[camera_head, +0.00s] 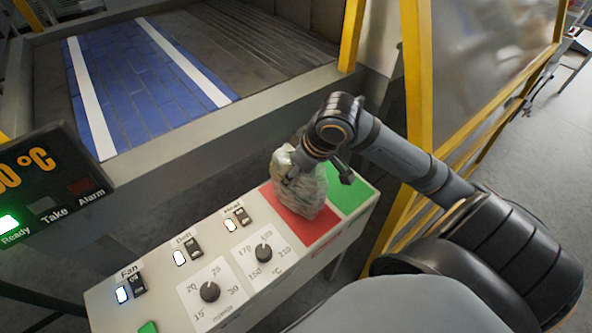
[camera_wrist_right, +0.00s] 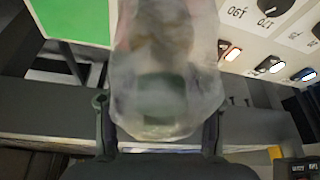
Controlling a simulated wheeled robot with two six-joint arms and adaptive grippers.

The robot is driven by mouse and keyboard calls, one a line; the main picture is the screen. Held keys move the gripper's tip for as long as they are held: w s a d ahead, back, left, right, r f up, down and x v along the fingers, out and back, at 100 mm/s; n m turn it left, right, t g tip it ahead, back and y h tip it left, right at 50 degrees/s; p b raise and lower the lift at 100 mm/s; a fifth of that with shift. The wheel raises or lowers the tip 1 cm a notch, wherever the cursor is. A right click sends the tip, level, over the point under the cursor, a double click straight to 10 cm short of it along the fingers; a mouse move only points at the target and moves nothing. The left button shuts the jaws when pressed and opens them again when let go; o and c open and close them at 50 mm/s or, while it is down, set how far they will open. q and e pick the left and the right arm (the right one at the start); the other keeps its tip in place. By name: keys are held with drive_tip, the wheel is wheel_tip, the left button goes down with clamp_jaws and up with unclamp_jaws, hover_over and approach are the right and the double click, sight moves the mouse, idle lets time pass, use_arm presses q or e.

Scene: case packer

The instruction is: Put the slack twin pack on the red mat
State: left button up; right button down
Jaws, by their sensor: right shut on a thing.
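A clear, wrinkled plastic pack (camera_head: 309,193) with pale greenish contents is in the head view, over the red mat (camera_head: 307,229). My right gripper (camera_head: 318,178) is shut on the pack from above. In the right wrist view the pack (camera_wrist_right: 160,75) hangs between the two fingers of my right gripper (camera_wrist_right: 160,131). I cannot tell whether the pack's underside touches the mat. My left gripper is not in view.
A green mat (camera_head: 352,193) lies right beside the red one. The control panel (camera_head: 215,262) with knobs and switches runs to the left. A yellow-framed guard (camera_head: 417,80) stands at the right. A conveyor (camera_head: 150,85) with a blue belt lies behind.

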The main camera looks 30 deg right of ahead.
drive_tip(key=shift+f+b, duration=0.35)
drive_tip(key=shift+f, duration=0.2)
drive_tip(key=shift+c, duration=1.9)
unclamp_jaws()
wheel_tip(320, 180, up, 10)
drive_tip(key=shift+f, duration=0.1)
drive_tip(key=shift+p+v, duration=0.3)
drive_tip(key=shift+v, duration=1.3)
drive_tip(key=v, duration=0.5)
drive_tip(key=shift+w, duration=0.1)
